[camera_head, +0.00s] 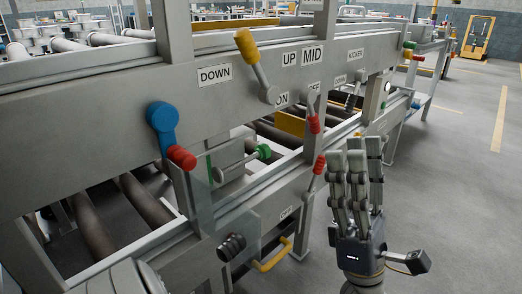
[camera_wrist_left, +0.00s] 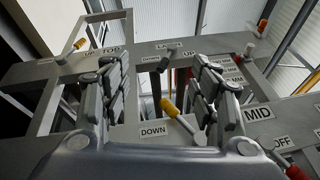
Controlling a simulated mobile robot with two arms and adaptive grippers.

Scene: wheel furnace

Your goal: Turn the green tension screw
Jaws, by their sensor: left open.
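A green knob (camera_head: 263,152), which looks like the tension screw, sits on a grey shaft in the machine's opening, below the upper beam. A smaller green knob (camera_head: 409,45) shows at the far end of the beam. No green screw is visible in that view.
Close levers stick out from the beam: a blue lever with a red grip (camera_head: 163,118), a yellow-tipped lever (camera_head: 248,48) and red-tipped levers (camera_head: 314,123). A black knob (camera_head: 230,247) and a yellow handle (camera_head: 274,257) are lower down. Open floor (camera_head: 450,200) lies to the right.

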